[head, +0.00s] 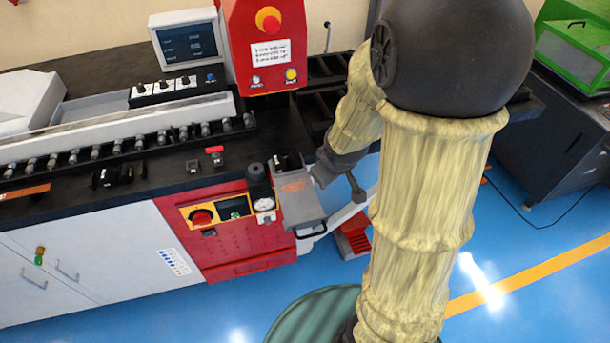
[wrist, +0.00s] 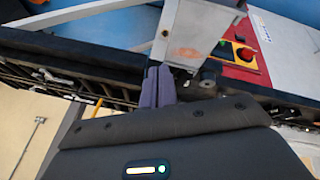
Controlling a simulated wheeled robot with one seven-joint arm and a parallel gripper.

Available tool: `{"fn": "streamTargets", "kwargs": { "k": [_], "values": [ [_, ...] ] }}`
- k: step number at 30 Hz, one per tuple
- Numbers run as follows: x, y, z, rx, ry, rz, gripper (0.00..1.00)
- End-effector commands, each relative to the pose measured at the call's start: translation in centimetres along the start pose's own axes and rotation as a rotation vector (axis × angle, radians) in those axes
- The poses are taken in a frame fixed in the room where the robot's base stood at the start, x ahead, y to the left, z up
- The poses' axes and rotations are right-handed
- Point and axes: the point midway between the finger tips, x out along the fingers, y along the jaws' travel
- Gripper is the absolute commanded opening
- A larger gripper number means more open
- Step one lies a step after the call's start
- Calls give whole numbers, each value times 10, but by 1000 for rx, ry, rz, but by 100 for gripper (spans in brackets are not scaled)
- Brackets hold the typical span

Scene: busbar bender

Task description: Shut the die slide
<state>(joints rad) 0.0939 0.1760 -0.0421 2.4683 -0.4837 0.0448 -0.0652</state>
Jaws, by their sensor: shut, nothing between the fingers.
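A grey metal plate (head: 302,205) with a faint orange mark, which looks like the die slide, sticks out from the front of the machine beside the red panel. It has a dark handle at its outer end. In the wrist view the plate (wrist: 200,25) lies just beyond the fingers. My gripper (wrist: 159,70) is shut and empty, its two fingers together close to the plate's near end. I cannot tell whether they touch it. In the head view my wrist is beside the plate's right edge, and the fingertips are hard to make out.
A red control box (head: 266,45) stands above the black bench top. A red pedal (head: 354,238) is on the blue floor. A green-topped cabinet (head: 575,45) stands at right.

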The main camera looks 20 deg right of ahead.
Motion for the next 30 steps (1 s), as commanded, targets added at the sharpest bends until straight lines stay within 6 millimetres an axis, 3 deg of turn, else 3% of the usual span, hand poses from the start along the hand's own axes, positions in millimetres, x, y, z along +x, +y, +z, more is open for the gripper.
{"fn": "streamTargets", "kwargs": {
  "k": [3,8,13,18,30],
  "values": [
    [19,20,-16,-174,72,10,0],
    [43,32,-32,-418,177,-15,0],
    [67,32,-36,-661,292,-93,0],
    [81,23,-28,-851,393,-196,0],
    [84,16,-22,-918,434,-243,0]
  ]
}}
